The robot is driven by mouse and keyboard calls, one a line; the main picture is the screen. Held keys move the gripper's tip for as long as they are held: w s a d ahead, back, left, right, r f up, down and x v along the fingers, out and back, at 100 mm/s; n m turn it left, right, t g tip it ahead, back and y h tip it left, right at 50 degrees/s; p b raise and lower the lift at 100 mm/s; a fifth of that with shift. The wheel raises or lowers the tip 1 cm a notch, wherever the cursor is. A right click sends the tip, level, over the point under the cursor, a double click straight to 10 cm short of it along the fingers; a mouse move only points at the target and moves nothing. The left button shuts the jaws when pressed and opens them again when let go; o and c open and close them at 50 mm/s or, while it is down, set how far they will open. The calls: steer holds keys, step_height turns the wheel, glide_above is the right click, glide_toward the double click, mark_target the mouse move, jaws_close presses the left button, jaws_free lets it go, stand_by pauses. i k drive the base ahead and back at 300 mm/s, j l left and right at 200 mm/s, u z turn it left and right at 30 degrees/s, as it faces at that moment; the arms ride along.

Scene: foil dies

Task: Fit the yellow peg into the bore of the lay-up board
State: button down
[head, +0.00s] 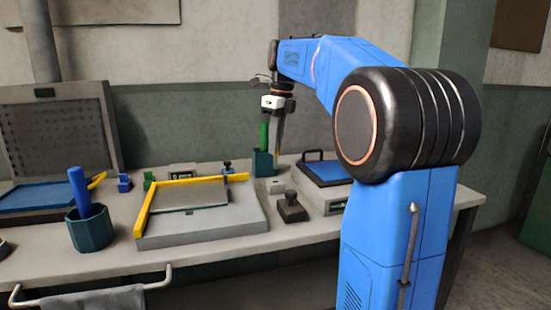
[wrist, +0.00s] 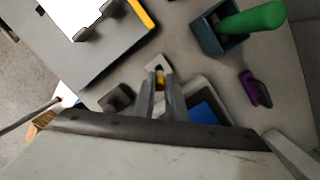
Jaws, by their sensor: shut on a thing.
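My gripper (head: 277,153) points straight down above the back of the bench. In the wrist view its two fingers (wrist: 160,80) are shut on the yellow peg (wrist: 160,83), mostly hidden between them. Just past the fingertips is a small pale block (wrist: 153,64) with a dark spot; I cannot tell whether the spot is a hole or whether the peg touches the block. A grey board with yellow rails (head: 200,229) lies to the left of my gripper, and its grey slab shows in the wrist view (wrist: 108,62). I cannot make out a bore in it.
A dark teal holder (head: 263,163) with a green handle (head: 264,134) stands close by my gripper. A dark block (head: 290,208) and a scale-like device with a blue top (head: 328,171) are near. A teal cup (head: 90,230) with a blue handle stands at the left.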

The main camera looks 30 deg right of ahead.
mark_target(245, 215)
steer(key=k+j, duration=0.1)
steer(key=j, duration=1.35)
steer(key=k, duration=0.05)
